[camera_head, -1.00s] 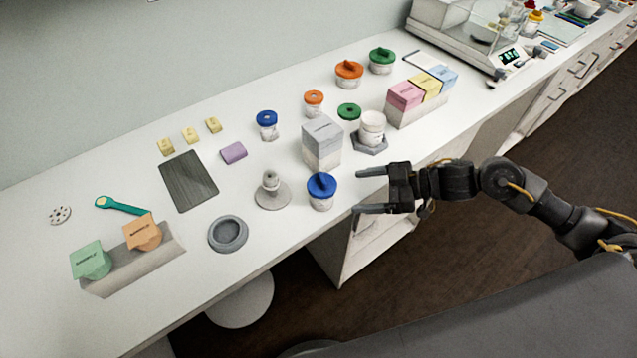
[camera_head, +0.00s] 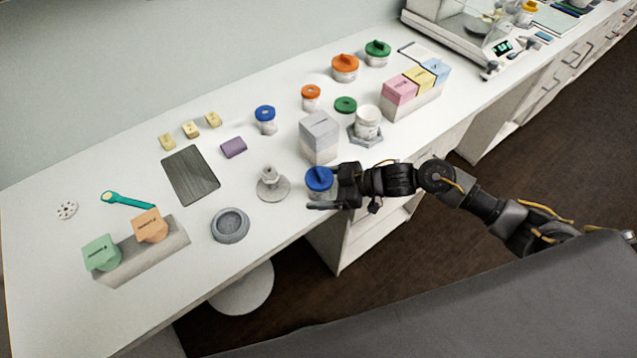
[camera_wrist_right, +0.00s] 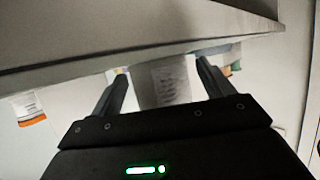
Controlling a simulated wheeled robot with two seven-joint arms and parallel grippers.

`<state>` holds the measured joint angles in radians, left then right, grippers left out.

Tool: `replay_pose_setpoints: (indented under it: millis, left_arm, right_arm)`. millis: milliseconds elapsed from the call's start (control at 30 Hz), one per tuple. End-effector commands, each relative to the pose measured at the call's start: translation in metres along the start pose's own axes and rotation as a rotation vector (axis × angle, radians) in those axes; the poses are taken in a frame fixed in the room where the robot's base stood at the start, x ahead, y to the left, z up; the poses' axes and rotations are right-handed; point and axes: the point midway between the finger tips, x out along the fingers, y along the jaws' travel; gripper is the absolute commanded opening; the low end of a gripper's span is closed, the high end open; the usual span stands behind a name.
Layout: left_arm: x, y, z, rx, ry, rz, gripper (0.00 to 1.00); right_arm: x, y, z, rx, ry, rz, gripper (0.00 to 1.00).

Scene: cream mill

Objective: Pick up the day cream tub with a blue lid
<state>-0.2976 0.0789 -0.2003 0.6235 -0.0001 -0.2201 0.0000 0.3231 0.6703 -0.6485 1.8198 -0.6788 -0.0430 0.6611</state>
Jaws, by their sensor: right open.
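A white tub with a blue knobbed lid (camera_head: 319,178) stands upright near the front edge of the bench in the head view. My right gripper (camera_head: 331,188) is open at this tub, with its fingers on either side. Its near finger hides part of the tub's body. In the right wrist view a pale labelled body (camera_wrist_right: 167,82) shows between the open fingers (camera_wrist_right: 163,88); its lid is hidden there. A second blue-lidded tub (camera_head: 265,121), with a flatter lid, stands farther back. The labels are too small to read. My left gripper is not in view.
A grey box (camera_head: 319,138) stands just behind the front tub, and a grey pedestal (camera_head: 273,187) is to its left. A white jar (camera_head: 367,122) stands on a grey base to the right. A round grey dish (camera_head: 230,226) lies farther left. Orange-lidded and green-lidded tubs stand behind.

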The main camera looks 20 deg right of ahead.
Motion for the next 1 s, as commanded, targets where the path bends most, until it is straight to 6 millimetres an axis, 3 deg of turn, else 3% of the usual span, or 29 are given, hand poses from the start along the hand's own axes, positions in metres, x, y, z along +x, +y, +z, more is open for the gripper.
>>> replay_pose_setpoints:
  millis: [300,767,1000]
  left_arm:
    - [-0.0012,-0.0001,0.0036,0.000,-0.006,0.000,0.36]
    - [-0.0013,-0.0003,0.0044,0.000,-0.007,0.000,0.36]
    - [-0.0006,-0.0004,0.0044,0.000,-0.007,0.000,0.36]
  right_arm:
    - [0.0059,-0.0002,0.0010,-0.001,-0.001,0.000,0.80]
    - [0.0057,-0.0001,0.0004,-0.001,0.000,0.000,0.20]
    - [0.0054,-0.0001,-0.0005,-0.002,0.001,0.000,0.18]
